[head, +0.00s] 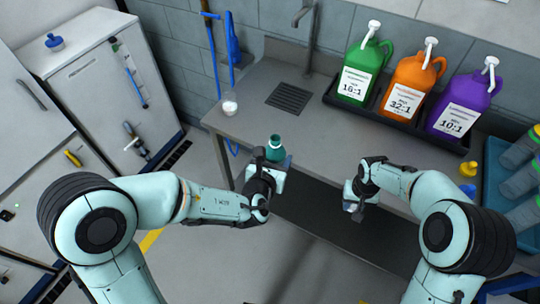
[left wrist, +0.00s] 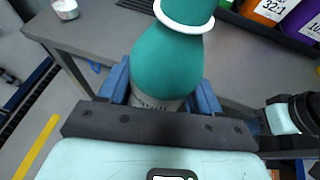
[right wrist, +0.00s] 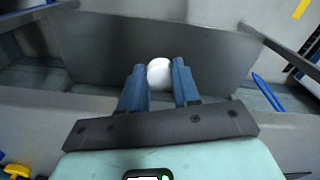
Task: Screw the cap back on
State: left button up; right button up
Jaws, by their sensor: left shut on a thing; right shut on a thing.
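A teal bottle (head: 275,150) stands upright in my left gripper (head: 268,172), in front of the counter edge. In the left wrist view the bottle (left wrist: 168,62) is between the blue fingers, with a white ring around its neck; its mouth is out of that frame. My right gripper (head: 353,208) is to the right of the bottle and apart from it. In the right wrist view a small round white thing (right wrist: 159,72), which looks like the cap, sits between the fingertips. My right gripper is shut on it.
Green (head: 364,70), orange (head: 411,85) and purple (head: 463,104) jugs stand in a black tray on the counter. A small white-filled jar (head: 229,105) is at the counter's left end. A blue tray (head: 492,176) with bottles and a yellow-topped item (head: 467,169) are at the right.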

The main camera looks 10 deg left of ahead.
pick_arm(q)
jog(key=w+a+f+n+y, duration=0.2)
jog(key=w+a+n+y, duration=0.2)
jog(key=a, duration=0.5)
jog(key=shift+a+n+y, duration=0.3)
jog(key=shift+a+y, duration=0.05)
jog(key=shift+y, duration=0.35)
jog(key=shift+d+g, duration=0.15)
jog(key=shift+g, duration=0.15)
